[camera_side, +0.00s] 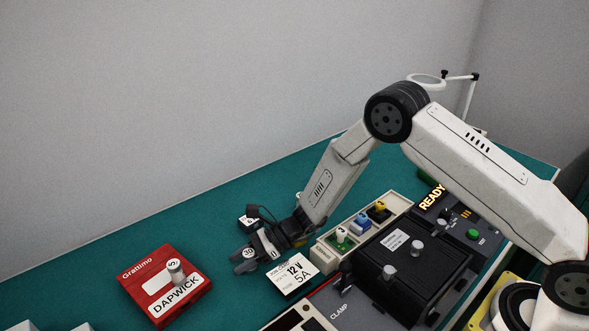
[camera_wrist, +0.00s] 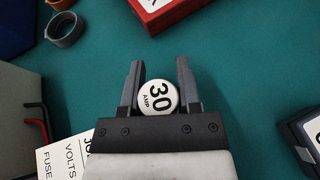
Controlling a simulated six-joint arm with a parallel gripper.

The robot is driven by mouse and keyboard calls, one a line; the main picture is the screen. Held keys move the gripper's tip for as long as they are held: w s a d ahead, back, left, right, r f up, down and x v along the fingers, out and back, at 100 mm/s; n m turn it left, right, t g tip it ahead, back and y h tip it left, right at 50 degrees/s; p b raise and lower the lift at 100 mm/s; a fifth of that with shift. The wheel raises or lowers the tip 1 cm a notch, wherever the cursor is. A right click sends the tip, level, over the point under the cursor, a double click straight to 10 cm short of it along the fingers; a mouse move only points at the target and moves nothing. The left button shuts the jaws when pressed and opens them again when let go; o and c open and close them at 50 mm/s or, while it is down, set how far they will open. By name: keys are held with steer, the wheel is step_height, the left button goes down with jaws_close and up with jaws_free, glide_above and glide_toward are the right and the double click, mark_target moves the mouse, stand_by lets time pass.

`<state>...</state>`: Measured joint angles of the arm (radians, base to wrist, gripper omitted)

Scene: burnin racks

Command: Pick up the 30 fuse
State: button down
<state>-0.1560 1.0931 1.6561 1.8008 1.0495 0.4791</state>
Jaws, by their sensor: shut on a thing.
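The 30 fuse (camera_wrist: 158,98) has a round white top marked "30 AMP" and sits between the two dark fingers of my gripper (camera_wrist: 160,65) in the wrist view. The gripper is shut on it. The fuse touches the left finger; at the right finger a narrow gap seems to show at the top's level. The side view shows the white top of the fuse (camera_side: 248,253) at my gripper (camera_side: 246,264), low over the green table. The fuse's body is hidden under its top, and I cannot tell whether it is clear of the table.
A red box (camera_side: 143,287) labelled "DAPWICK" stands to the left with a knob-like piece on it. A "12 V 5A" card (camera_side: 293,276) lies right of my gripper. A tray (camera_side: 326,256) with several coloured pieces and a black "READY" machine (camera_side: 405,262) stand further right.

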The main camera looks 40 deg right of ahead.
steer(key=shift+r, duration=0.5)
steer(key=s+d+r, duration=0.5)
steer(key=s+r, duration=0.6)
steer(key=s, duration=0.2)
steer(key=shift+r, duration=0.4)
